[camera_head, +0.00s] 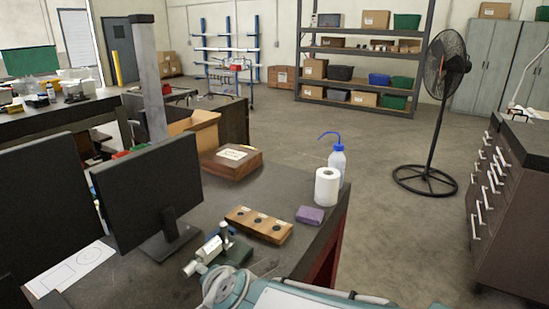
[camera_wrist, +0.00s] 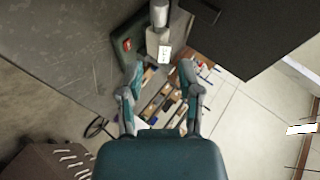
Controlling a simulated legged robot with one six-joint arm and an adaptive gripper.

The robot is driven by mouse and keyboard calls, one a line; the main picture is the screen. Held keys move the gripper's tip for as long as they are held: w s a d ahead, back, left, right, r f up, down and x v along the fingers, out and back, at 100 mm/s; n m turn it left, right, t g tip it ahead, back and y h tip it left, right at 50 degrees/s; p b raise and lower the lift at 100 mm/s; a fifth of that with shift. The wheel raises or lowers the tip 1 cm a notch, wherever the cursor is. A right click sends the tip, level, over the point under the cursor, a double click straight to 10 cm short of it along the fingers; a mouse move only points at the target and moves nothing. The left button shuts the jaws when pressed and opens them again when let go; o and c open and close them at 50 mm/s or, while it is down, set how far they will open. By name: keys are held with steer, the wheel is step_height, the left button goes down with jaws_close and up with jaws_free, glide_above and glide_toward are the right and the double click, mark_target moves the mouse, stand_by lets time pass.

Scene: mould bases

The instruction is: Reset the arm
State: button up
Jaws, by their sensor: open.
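My gripper (camera_wrist: 161,68) shows in the wrist view with its two teal and grey fingers spread apart. It is open, and nothing is held between the fingers. Part of my teal and white arm (camera_head: 225,287) shows at the bottom edge of the head view, over the near side of the dark workbench (camera_head: 205,210). I cannot make out the gripper's fingers in the head view.
On the bench are a wooden block with round holes (camera_head: 245,217), a purple block (camera_head: 310,215), a white roll (camera_head: 327,187), a wash bottle (camera_head: 338,160), a brown box (camera_head: 222,166) and a monitor (camera_head: 140,180). A fan (camera_head: 433,130) and drawer cabinet (camera_head: 505,220) stand right; floor between is clear.

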steer(key=s+d+n+g+h, duration=0.1)
steer(key=s+d, duration=0.3)
steer(key=d, duration=0.6)
steer(key=s+d+n+g+h, duration=0.1)
steer(key=s+d+n+h, duration=0.2)
steer(key=d, duration=0.8)
steer(key=s+d+r+n+g+h, duration=0.1)
steer(key=s+d+n+h, duration=0.1)
steer(key=s+d, duration=0.4)
steer(key=d+h, duration=0.1)
steer(key=d, duration=0.3)
steer(key=shift+s+d, duration=0.15)
steer(key=shift+d, duration=0.05)
